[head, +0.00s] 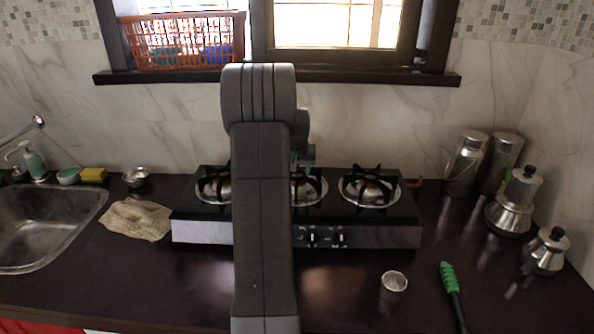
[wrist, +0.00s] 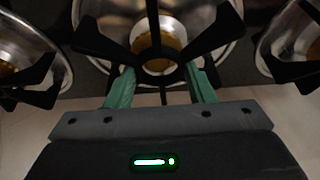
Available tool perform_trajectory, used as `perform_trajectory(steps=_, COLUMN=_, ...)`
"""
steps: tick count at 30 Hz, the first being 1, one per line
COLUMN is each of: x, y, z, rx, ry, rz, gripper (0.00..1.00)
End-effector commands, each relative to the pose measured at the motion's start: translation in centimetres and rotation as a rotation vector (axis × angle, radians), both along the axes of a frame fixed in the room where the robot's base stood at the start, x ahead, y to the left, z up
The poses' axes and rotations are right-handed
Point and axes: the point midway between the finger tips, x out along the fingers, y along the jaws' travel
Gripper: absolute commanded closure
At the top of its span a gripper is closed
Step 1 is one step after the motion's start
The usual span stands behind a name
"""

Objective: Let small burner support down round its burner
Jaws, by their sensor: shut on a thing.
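My gripper (wrist: 160,72) has green fingers, one on each side of an arm of the small burner support (wrist: 218,33), and is shut on it. The support is black with several arms spread over the middle burner (wrist: 162,47). The brass centre and round metal bowl of this burner show between the arms. I cannot tell whether the support touches the stove or hangs just above it. In the head view, my arm hides most of the middle burner (head: 311,190), and only a bit of the gripper (head: 304,163) shows.
The right burner (head: 370,188) and left burner (head: 213,187) carry black supports close by on either side. The stove's front panel (head: 385,237) has knobs. A cloth (head: 137,220) lies left, a metal cup (head: 393,286) and green-headed brush (head: 449,278) in front right.

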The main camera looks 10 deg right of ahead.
Motion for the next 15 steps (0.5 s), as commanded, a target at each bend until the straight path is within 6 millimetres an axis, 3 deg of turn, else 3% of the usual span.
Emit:
perform_trajectory(steps=8, x=0.02, y=-0.01, z=0.07, rx=0.0, ry=-0.001, rz=0.0, gripper=0.88)
perform_trajectory(steps=9, x=0.02, y=0.0, z=0.08, rx=0.0, ry=-0.001, rz=0.0, gripper=0.44)
perform_trajectory(steps=12, x=0.02, y=0.0, z=0.07, rx=0.0, ry=-0.001, rz=0.0, gripper=0.26)
perform_trajectory(steps=15, x=0.01, y=0.0, z=0.05, rx=0.0, ry=-0.001, rz=0.0, gripper=0.26)
